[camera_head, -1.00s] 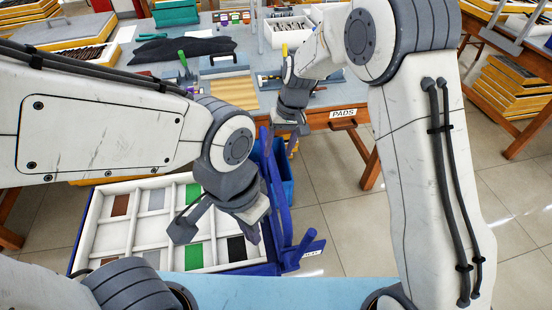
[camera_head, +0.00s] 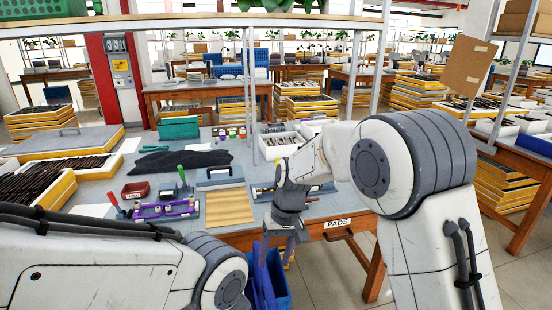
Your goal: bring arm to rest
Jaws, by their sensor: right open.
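My right arm (camera_head: 425,165) reaches in from the right and bends down over the table's front edge. Its gripper (camera_head: 288,236) hangs fingers down in front of the drawer marked PADS (camera_head: 338,223), above a blue bin (camera_head: 275,285). The jaws are open and I see nothing between them. My left arm (camera_head: 110,265) crosses the lower left. Its gripper is below the picture's edge and hidden.
The grey worktable (camera_head: 325,208) holds a wooden board (camera_head: 226,207), a purple fixture (camera_head: 165,210), a red tray (camera_head: 135,190) and a black cloth (camera_head: 185,160). A shelf post (camera_head: 251,95) rises behind. Free floor (camera_head: 345,280) shows right of the bin.

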